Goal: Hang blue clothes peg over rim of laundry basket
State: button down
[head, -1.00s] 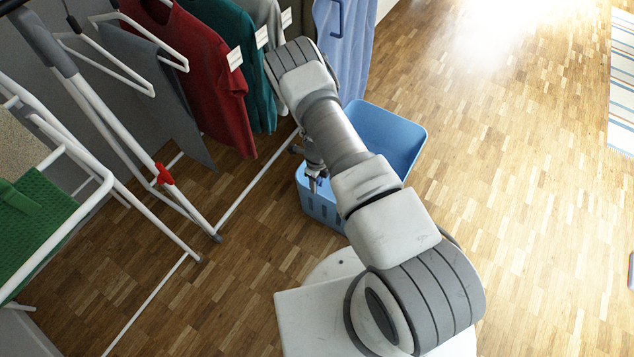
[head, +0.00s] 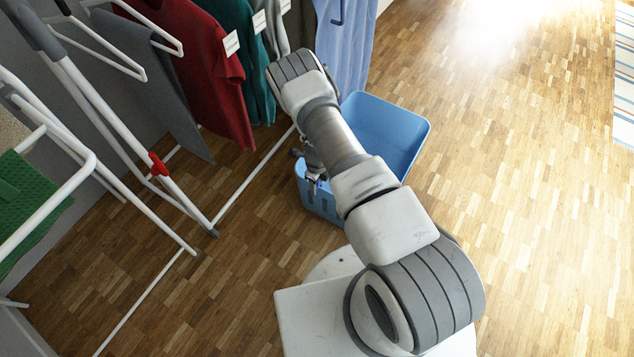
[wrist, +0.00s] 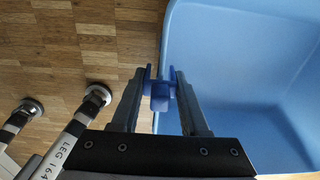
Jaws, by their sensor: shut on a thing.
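The blue laundry basket (head: 393,131) stands on the floor, partly hidden behind my arm in the head view. In the wrist view its pale blue inside (wrist: 235,60) fills the right side, and its rim runs down the middle. My gripper (wrist: 158,82) is shut on the blue clothes peg (wrist: 160,92), which sits between the fingertips. The peg overlaps the line of the rim in the wrist view; I cannot tell whether it touches it. In the head view my gripper (head: 312,182) is by the basket's near left rim, and the peg is too small to make out.
Red, teal and blue clothes (head: 205,65) hang at the back. The wooden floor (head: 520,200) at the right is clear.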

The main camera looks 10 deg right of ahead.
jog(key=shift+f, duration=0.1)
jog(key=shift+c, duration=1.7)
grip_release()
notch_tip(320, 180, up, 17)
jog(key=p, duration=0.6)
jog(key=shift+r, duration=0.2)
